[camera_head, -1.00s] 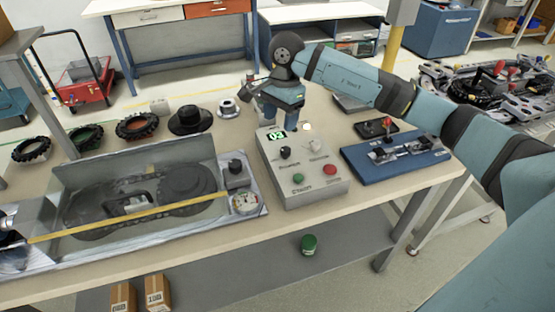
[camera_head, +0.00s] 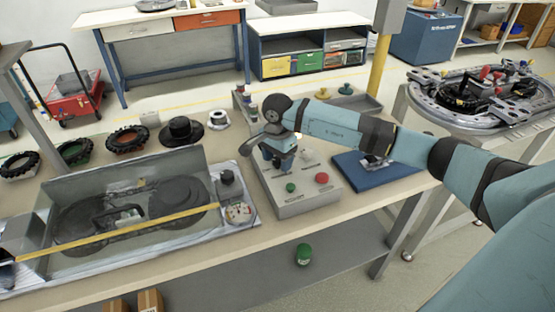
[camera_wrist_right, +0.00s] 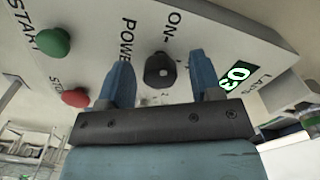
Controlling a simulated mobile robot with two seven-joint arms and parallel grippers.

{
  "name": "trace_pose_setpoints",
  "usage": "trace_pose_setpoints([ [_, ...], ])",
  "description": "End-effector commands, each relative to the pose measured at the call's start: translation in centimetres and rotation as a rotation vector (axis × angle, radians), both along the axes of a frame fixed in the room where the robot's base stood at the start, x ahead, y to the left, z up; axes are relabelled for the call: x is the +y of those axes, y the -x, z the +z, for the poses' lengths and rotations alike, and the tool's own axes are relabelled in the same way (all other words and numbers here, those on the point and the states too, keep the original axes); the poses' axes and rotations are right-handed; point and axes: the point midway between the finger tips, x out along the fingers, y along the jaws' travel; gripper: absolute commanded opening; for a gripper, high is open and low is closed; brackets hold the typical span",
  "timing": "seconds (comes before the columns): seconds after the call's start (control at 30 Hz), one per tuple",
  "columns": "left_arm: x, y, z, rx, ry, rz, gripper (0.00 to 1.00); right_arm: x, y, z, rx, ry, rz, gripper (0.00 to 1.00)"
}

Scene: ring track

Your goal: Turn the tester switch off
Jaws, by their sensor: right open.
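The tester (camera_head: 308,202) is a grey sloped box on the bench, with a green button (camera_head: 290,187) and a red button (camera_head: 321,177). My right gripper (camera_head: 281,168) is over its upper panel and hides the display and switch in the head view. In the right wrist view the black round power switch (camera_wrist_right: 160,70) sits between the two blue fingers of my open right gripper (camera_wrist_right: 161,86), with gaps on both sides. "ON" is printed above it and "POWER" to its left. The lit display (camera_wrist_right: 236,74) reads 03. My left gripper is not in view.
A blue board (camera_head: 385,175) lies to the right. Several tyres and a black hub (camera_head: 181,132) stand along the back. A green can (camera_head: 304,254) is on the lower shelf.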

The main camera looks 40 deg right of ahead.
Motion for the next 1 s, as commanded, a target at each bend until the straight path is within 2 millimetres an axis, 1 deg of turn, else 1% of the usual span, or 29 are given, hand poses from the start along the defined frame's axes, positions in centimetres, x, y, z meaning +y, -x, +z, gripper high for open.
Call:
trace_pose_setpoints([
  [0.1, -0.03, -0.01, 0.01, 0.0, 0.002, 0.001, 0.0, 0.0, -0.01, -0.38, 0.0, 0.0, 0.0, 0.59],
  [0.33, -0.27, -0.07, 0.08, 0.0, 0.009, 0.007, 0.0, 0.01, -0.01, -0.41, 0.0, 0.0, 0.0, 0.59],
  [0.37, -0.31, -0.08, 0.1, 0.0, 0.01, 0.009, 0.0, 0.01, -0.01, -0.41, 0.0, 0.0, 0.0, 0.52],
  [0.4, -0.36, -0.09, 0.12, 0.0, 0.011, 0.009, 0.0, 0.01, -0.01, -0.41, 0.0, 0.0, 0.0, 0.43],
  [0.47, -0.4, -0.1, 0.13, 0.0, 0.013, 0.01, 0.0, 0.01, -0.01, -0.4, 0.0, -0.001, -0.001, 0.29],
  [0.5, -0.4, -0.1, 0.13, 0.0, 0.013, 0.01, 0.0, 0.01, -0.01, -0.4, 0.0, -0.001, -0.001, 0.2],
  [0.53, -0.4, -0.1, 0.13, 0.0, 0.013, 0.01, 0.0, 0.02, -0.01, -0.4, 0.0, -0.001, -0.001, 0.13],
  [0.57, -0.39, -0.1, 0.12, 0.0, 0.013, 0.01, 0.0, 0.01, -0.01, -0.4, 0.0, -0.001, 0.0, 0.1],
  [0.83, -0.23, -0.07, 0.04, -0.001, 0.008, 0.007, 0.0, 0.0, 0.0, -0.39, 0.0, 0.0, -0.022, 0.1],
  [1.0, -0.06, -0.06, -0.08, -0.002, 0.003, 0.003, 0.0, -0.01, 0.0, -0.4, 0.0, -0.001, -0.089, 0.1],
])
